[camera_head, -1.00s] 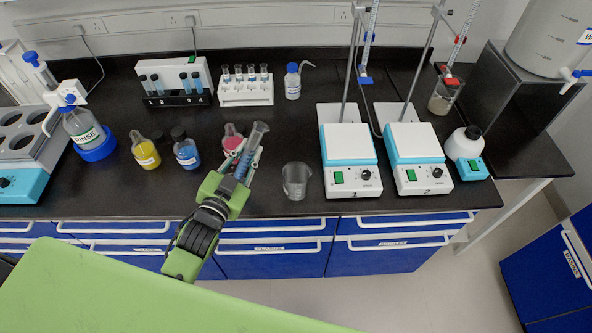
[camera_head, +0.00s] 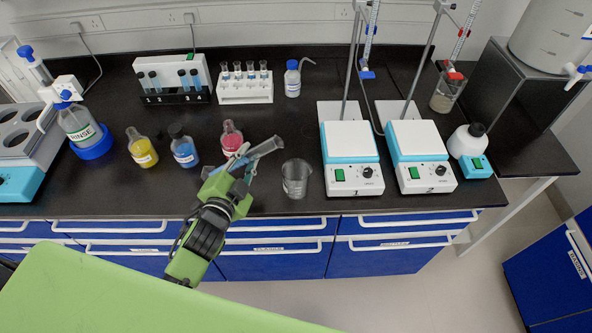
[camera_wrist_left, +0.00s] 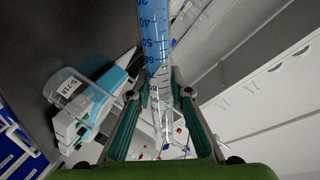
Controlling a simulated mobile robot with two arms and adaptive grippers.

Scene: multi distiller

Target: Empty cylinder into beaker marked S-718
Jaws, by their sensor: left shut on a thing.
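My left gripper (camera_head: 238,175) is shut on a clear graduated cylinder (camera_head: 262,150). The cylinder is tilted, its upper end toward the right, above the front of the bench. In the left wrist view the cylinder (camera_wrist_left: 156,45) runs between the fingers, with blue scale marks and what looks like blue liquid. The clear glass beaker (camera_head: 296,178) stands upright on the bench right of the gripper, apart from the cylinder. In the left wrist view the beaker (camera_wrist_left: 78,93) carries a label reading S-718. My right gripper is not in view.
Two stirrer hotplates (camera_head: 350,160) stand right of the beaker. A red-liquid flask (camera_head: 232,140) is close behind the cylinder. Blue (camera_head: 184,152) and yellow (camera_head: 142,150) bottles stand to the left. A white tube rack (camera_head: 245,88) is at the back.

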